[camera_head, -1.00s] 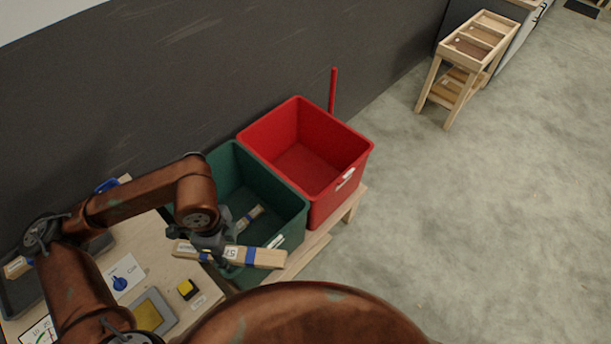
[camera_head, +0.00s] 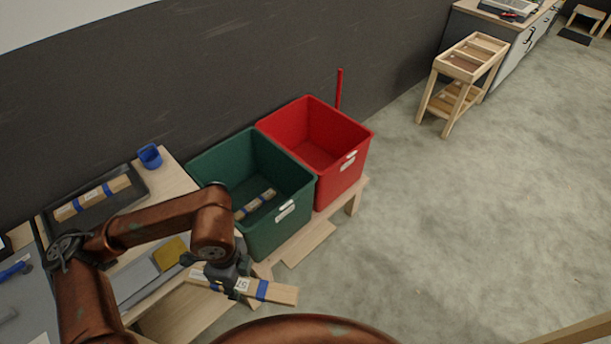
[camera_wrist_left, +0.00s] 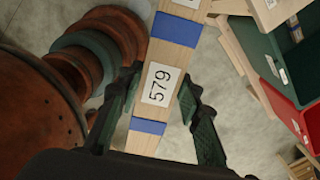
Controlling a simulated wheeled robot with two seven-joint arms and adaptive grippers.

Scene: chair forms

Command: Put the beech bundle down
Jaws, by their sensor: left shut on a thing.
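My left gripper (camera_head: 232,284) is shut on a pale wooden bundle (camera_head: 279,292) with blue bands and a white label. I take it for the beech bundle. In the left wrist view the bundle (camera_wrist_left: 176,38) runs between the fingers of my left gripper (camera_wrist_left: 160,88), and its label reads 579. In the head view it is in front of the green bin, by the front of the workbench; its exact height is unclear. My right gripper is not in view.
A green bin (camera_head: 207,159) holds a similar banded bundle (camera_head: 254,204). A red bin (camera_head: 340,180) beside it looks empty. A black tray (camera_head: 140,189) on the bench holds another banded bundle (camera_head: 92,197), near a blue cup (camera_head: 150,156). Open floor (camera_head: 430,240) lies to the right.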

